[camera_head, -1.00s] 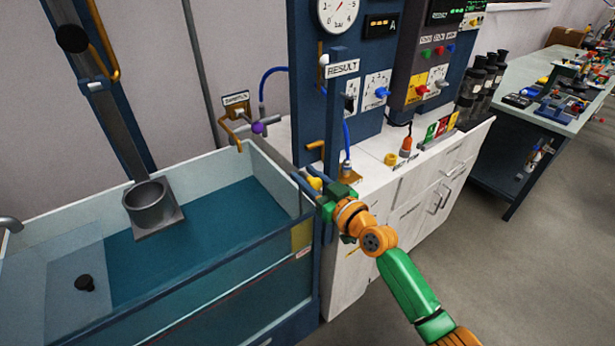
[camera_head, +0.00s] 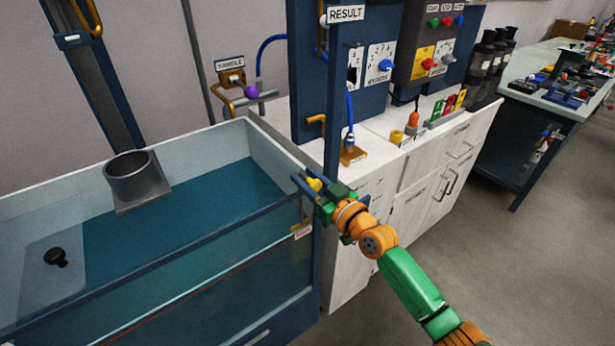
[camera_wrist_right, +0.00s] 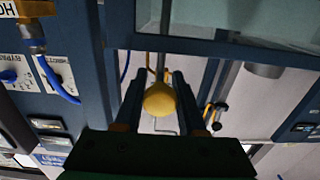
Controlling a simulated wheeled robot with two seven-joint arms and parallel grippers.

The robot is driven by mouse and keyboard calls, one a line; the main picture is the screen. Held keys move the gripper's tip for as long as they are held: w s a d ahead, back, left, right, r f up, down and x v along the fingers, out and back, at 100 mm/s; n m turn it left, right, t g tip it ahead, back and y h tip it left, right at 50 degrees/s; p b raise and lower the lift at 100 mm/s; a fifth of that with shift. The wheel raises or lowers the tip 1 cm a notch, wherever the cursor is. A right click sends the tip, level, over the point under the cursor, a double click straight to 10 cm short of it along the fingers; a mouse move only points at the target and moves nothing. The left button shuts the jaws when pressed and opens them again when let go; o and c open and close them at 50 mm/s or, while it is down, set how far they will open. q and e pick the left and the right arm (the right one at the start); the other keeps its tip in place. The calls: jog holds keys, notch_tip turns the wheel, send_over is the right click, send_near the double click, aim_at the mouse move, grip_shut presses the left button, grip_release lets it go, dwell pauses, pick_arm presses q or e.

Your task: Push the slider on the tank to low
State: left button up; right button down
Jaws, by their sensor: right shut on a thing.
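The tank (camera_head: 270,204) is a large open glass tank with a blue frame and blue-green water, on the left of the head view. A rounded yellow knob (camera_head: 315,184), which I take for the slider's, shows at its right end beside a blue upright post. My right gripper (camera_head: 306,186) is shut on this knob, coming from the right. In the right wrist view, the yellow knob (camera_wrist_right: 160,98) sits between the two dark fingers. The fingers partly hide it in the head view. The slider's scale is not readable. My left gripper is not in view.
A white cabinet (camera_head: 345,270) stands right behind the post, with a blue panel (camera_head: 372,110) above it. A grey cup-like holder (camera_head: 138,182) is over the water. A purple ball (camera_head: 251,91) shows on a fitting behind the tank. Open floor lies at the right.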

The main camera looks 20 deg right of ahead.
aim_at(317, 191)
jog(key=shift+f, duration=0.45)
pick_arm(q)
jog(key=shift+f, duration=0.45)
pick_arm(e)
jog(key=c, duration=0.5)
grip_release()
jog(key=v, duration=0.7)
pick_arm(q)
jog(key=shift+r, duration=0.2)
